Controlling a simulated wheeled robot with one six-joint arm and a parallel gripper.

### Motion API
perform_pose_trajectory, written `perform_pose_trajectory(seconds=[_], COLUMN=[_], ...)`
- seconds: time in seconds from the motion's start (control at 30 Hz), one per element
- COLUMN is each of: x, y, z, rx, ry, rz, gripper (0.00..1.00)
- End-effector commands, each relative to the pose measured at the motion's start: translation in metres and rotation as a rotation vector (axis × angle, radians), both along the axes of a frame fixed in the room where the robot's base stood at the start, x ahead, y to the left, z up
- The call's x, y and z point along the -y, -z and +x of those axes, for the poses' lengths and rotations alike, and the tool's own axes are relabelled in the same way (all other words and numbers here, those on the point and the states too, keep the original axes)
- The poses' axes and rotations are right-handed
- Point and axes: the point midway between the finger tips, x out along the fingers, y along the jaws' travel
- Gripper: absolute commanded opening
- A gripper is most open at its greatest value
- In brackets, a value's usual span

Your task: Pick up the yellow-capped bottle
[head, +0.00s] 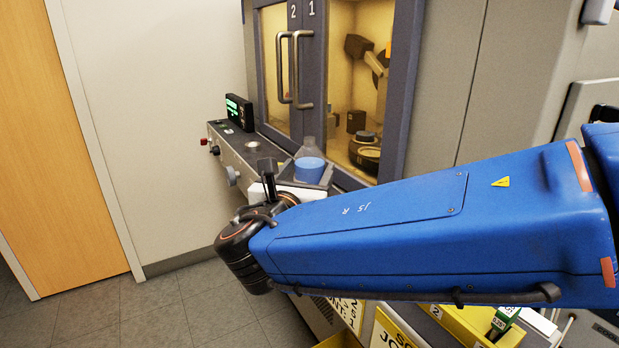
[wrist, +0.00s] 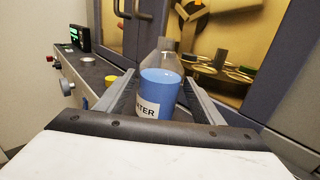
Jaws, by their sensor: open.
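A clear bottle with blue contents and a white label ending in "TER" (wrist: 160,92) stands upright between the two fingers of my gripper (wrist: 160,78) in the wrist view. The fingers are apart, one on each side of it; whether either touches it I cannot tell. Its top looks clear or grey, with no yellow cap seen. A small yellow round top (wrist: 108,79) shows just left of the left finger, mostly hidden; it may be a cap. In the head view the blue bottle (head: 309,170) shows beyond my gripper (head: 297,170), near the cabinet doors.
A grey ledge (wrist: 88,68) with knobs and a small display (head: 239,112) runs along the left. Cabinet doors with long handles (head: 303,70) stand close behind the bottle. Yellow bins (head: 475,328) lie below my arm. The floor at left is clear.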

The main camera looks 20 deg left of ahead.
Motion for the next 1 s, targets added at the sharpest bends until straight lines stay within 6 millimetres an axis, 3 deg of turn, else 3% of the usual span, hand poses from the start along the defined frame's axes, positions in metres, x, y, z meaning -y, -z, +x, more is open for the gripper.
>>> perform_pose_trajectory(seconds=[0.27,0.6,0.87,1.0], x=[-0.001,-0.004,-0.005,-0.005], y=[0.0,-0.004,-0.004,-0.004], z=[0.013,0.054,0.058,0.058], rx=[-0.001,0.0,0.0,0.0], ry=[0.002,0.002,0.0,0.0], rz=[0.0,0.0,0.0,0.0], gripper=[0.62,0.62,0.62,0.31])
